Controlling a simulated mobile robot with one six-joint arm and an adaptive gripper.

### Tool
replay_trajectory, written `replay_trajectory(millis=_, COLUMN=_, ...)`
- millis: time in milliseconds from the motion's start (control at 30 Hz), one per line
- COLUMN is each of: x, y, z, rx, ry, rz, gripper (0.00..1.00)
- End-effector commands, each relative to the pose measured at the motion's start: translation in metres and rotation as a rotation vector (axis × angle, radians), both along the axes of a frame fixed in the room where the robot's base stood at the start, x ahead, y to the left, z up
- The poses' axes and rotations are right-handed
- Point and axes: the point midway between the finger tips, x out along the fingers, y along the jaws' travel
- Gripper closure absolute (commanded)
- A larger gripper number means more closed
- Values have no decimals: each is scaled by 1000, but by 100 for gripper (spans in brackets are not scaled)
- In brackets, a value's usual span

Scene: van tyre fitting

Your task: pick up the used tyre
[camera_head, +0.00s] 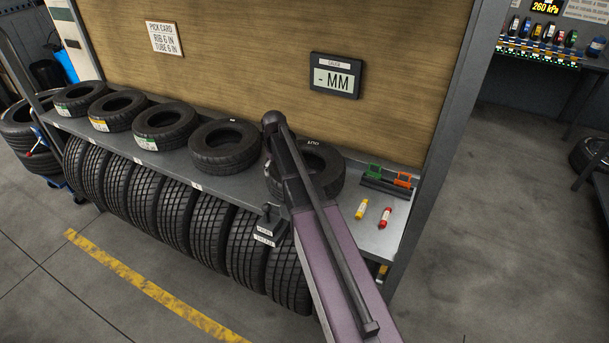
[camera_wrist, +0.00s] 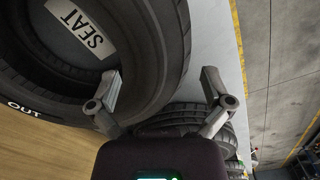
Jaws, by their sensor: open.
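A black tyre marked OUT (camera_head: 318,172) lies flat at the right end of the row on the shelf, partly hidden behind my arm. It fills the upper left of the wrist view (camera_wrist: 160,40), with a SEAT label (camera_wrist: 82,32) showing through its hole. The tyre beside it (camera_head: 225,146) has a small white mark and no coloured sticker. I cannot tell for certain which tyre is the used one. My gripper (camera_wrist: 160,74) is open and empty. In the wrist view its fingers appear either side of the OUT tyre's wall; contact is not visible.
Stickered tyres (camera_head: 165,126) lie along the left of the grey shelf (camera_head: 375,232), and several tyres (camera_head: 209,222) stand upright below. Green and orange pieces (camera_head: 386,178), a yellow tube (camera_head: 361,209) and a red tube (camera_head: 386,217) are at the right end. Floor in front is clear.

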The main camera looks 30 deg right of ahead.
Motion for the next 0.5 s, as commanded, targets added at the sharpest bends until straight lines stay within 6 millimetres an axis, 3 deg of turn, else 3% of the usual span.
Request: replay_trajectory(millis=500, x=0, y=1, z=-6, rx=0, ry=0, rz=0, gripper=0)
